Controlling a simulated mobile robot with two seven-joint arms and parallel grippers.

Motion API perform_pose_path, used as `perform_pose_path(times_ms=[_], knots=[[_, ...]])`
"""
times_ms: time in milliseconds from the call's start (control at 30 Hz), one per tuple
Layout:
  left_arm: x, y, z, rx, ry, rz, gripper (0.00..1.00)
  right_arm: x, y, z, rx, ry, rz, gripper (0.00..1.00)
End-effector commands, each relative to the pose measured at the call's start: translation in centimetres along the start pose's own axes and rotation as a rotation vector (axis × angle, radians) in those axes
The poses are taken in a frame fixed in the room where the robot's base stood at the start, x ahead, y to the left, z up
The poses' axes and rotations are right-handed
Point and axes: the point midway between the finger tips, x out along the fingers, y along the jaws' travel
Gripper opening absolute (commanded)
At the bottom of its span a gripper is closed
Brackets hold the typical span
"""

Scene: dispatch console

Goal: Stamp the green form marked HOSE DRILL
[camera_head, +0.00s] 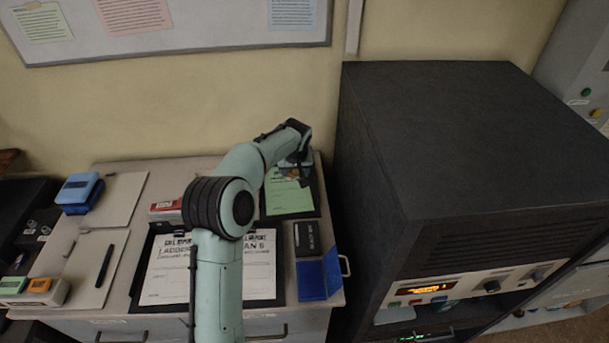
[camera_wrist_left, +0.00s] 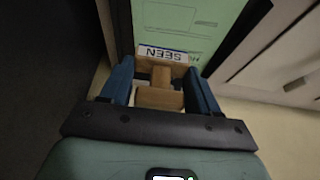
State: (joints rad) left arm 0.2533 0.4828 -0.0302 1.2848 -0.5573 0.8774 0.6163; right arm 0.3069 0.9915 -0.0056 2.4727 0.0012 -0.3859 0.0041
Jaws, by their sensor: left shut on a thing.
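The green form (camera_head: 289,203) lies on a dark clipboard at the back right of the desk. It also fills the upper middle of the left wrist view (camera_wrist_left: 190,18). I cannot read its heading; my arm and gripper cover part of it in the head view. My left gripper (camera_head: 294,172) is over the form's far part. In the left wrist view its blue fingers (camera_wrist_left: 161,84) are shut on a wooden stamp (camera_wrist_left: 158,98) whose label reads SEEN. I cannot tell whether the stamp touches the paper. My right gripper is not in view.
A white form (camera_head: 165,273) on a clipboard lies partly under my arm. A dark box (camera_head: 306,238) and a blue case (camera_head: 319,277) sit near the desk's right edge. A black cabinet (camera_head: 440,140) stands close on the right. A pen (camera_head: 104,265) and blue device (camera_head: 79,191) are left.

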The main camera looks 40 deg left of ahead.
Motion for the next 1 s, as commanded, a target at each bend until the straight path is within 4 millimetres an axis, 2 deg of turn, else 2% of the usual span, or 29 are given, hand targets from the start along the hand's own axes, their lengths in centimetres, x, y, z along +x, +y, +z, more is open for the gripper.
perform_pose_path(times_ms=[267, 633, 1000], knots=[[1.8, -0.3, 0.9, -0.001, -0.005, -0.005, 0.41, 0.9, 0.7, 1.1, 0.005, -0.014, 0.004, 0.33], [5.2, -0.2, 2.3, 0.0, -0.004, -0.003, 0.41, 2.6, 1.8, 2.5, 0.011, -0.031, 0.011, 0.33], [5.6, -0.1, 2.4, -0.001, 0.0, -0.001, 0.41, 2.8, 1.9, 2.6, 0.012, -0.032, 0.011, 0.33]])
